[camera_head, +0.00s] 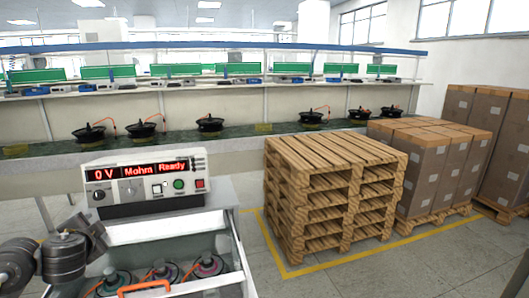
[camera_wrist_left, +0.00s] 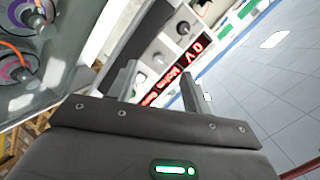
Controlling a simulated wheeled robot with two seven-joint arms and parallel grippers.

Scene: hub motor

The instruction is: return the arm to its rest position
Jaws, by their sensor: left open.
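My left arm (camera_head: 62,258) comes in at the lower left of the head view, beside the cart. In the left wrist view my left gripper (camera_wrist_left: 157,84) is open, with its two fingers apart and nothing between them. The test instrument (camera_head: 145,181) stands on top of the cart and its red display reads "0 V Mohm Ready". It also shows beyond the fingers in the left wrist view (camera_wrist_left: 165,65). I cannot see my right gripper.
An open drawer (camera_head: 235,277) below the instrument holds several hub motors (camera_head: 209,266), with an orange handle (camera_head: 144,287) in front. Stacked wooden pallets (camera_head: 330,190) and boxes (camera_head: 435,160) stand at right. A bench (camera_head: 235,142) with several motors runs behind. Grey floor is free at lower right.

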